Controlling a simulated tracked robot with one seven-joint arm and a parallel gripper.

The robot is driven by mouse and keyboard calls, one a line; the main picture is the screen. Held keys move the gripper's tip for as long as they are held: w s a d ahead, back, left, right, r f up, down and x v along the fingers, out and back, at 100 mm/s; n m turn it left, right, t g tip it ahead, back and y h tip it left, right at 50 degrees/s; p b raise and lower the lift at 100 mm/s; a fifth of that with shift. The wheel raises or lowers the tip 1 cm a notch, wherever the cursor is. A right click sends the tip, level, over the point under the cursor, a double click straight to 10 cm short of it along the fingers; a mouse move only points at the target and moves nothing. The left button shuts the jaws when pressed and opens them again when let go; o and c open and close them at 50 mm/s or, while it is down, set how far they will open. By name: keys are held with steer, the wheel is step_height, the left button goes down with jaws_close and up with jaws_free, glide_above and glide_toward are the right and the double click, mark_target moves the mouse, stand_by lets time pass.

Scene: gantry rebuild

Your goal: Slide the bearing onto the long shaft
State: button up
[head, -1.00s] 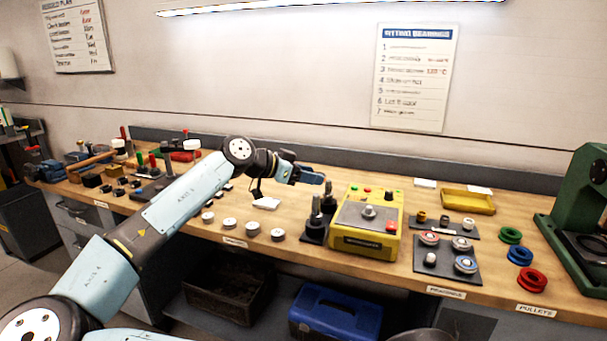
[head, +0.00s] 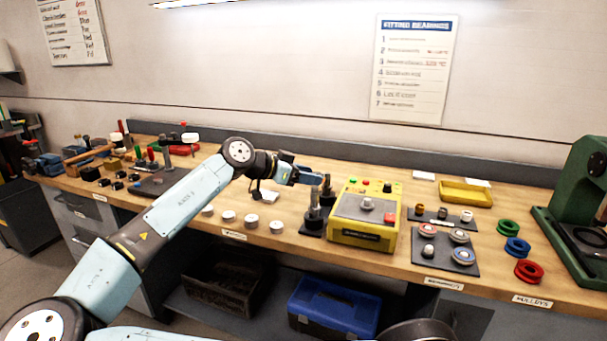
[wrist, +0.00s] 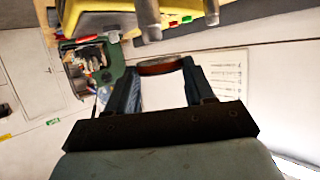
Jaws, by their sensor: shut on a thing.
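My gripper (head: 312,178) is shut on the bearing (wrist: 160,66), a reddish-brown ring seen nearly edge-on between the fingertips in the wrist view. The bearing is not clearly distinguishable in the head view. Two dark upright shafts (head: 315,202) stand on black bases left of the yellow heater. My fingertips are near their tops in the picture; the exact gap is unclear. The wrist view shows two grey shaft ends (wrist: 149,15), apart from the bearing. I cannot tell for sure which shaft is the long one.
The yellow heater (head: 364,237) stands just right of the shafts. A dark mat (head: 428,262) with bearings, coloured pulleys (head: 517,247) and a green press (head: 575,210) lie further right. Several pale round parts (head: 252,221) line the front left of the shafts.

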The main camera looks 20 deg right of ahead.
mark_target(312, 188)
steer(key=shift+f, duration=1.75)
steer(key=o, duration=1.2)
steer(key=v, duration=1.3)
steer(key=shift+a, duration=0.4)
steer(key=shift+s, duration=0.1)
